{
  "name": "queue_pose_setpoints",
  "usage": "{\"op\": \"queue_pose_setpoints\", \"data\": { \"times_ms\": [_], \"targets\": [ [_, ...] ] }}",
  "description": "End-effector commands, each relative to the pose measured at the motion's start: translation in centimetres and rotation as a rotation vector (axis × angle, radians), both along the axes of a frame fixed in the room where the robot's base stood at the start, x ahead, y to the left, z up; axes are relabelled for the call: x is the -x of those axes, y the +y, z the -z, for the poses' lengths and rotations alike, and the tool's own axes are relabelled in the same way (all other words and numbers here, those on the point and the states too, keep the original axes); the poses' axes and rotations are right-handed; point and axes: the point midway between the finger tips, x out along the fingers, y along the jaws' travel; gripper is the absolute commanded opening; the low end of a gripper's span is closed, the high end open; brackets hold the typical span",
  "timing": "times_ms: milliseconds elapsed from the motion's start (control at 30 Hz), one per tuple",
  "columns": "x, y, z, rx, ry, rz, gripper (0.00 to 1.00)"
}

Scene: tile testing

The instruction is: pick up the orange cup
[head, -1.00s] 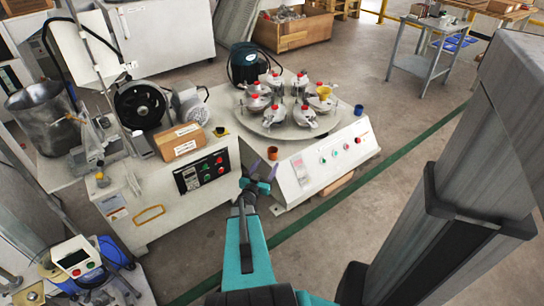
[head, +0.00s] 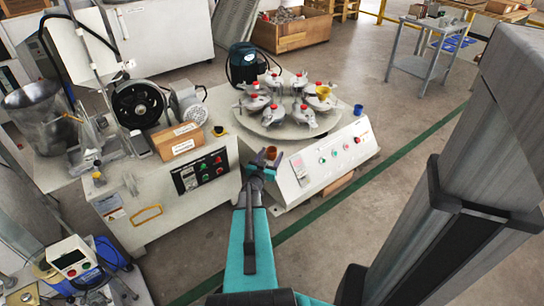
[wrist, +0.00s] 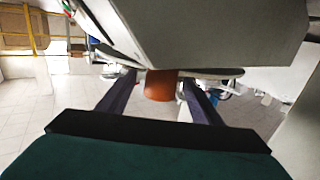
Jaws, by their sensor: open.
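The small orange cup (head: 271,153) stands near the front left corner of the machine with the round turntable. My gripper (head: 264,160) is open right at it in the head view, and its fingers partly overlap the cup there. In the wrist view the orange cup (wrist: 161,87) shows between the two dark, spread fingers, a little beyond or level with their tips. I cannot tell whether a finger touches it. The wrist view is turned, so the machine hangs above the cup.
A sloped panel (head: 325,160) with buttons lies right of the cup. The turntable (head: 272,128) carries several red-topped metal fixtures and a yellow cup (head: 323,92). A blue cup (head: 358,110) stands on the right.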

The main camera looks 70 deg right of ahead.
Motion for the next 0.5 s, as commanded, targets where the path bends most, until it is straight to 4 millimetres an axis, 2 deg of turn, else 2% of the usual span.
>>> {"op": "queue_pose_setpoints", "data": {
  "times_ms": [500],
  "targets": [
    [0.09, -0.74, 0.14, 0.001, 0.0, 0.002, 0.59]
  ]
}}
